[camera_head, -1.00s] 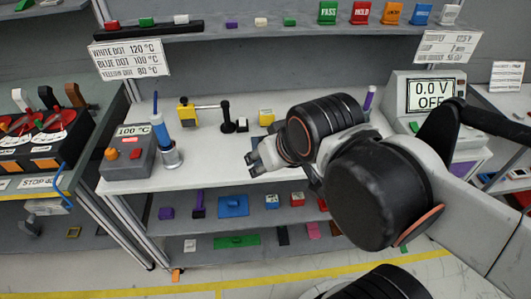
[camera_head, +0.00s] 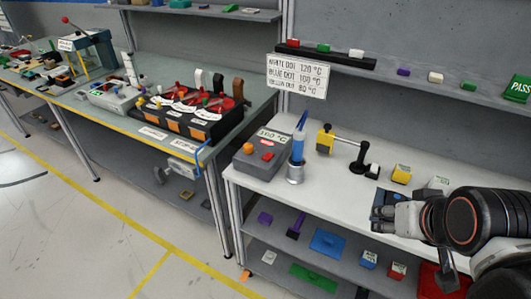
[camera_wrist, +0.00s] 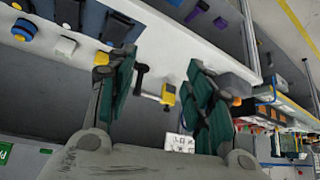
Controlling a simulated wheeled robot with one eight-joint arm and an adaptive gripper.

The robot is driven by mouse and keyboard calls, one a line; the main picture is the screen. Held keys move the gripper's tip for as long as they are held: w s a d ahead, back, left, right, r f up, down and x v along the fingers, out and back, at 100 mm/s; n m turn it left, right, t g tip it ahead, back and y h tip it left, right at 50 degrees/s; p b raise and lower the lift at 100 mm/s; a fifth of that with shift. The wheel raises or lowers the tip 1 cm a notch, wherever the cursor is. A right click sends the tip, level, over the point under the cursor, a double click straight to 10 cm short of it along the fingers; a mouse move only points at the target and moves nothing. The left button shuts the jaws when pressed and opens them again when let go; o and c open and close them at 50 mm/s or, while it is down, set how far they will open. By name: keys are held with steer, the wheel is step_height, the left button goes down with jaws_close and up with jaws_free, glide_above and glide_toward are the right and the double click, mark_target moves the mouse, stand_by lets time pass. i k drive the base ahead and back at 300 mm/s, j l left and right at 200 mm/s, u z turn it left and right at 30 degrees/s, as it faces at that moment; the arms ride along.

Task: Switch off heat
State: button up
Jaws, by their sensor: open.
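The grey heat unit (camera_head: 256,166) stands at the left end of the white bench. Its display (camera_head: 275,135) seems to read 100 °C. There the unit seems partly hidden behind the right finger.
A shelf with small parts lies below. Left is another bench with a red-dialled panel (camera_head: 195,106). A temperature sign (camera_head: 298,76) hangs behind.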

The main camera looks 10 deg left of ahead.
mark_target(268, 156)
steer(key=i+j, duration=0.1)
steer(key=j, duration=0.45)
steer(key=i+j, duration=0.1)
steer(key=j, duration=0.4)
steer(key=i+j, duration=0.1)
steer(key=j, duration=0.45)
steer(key=z, duration=0.05)
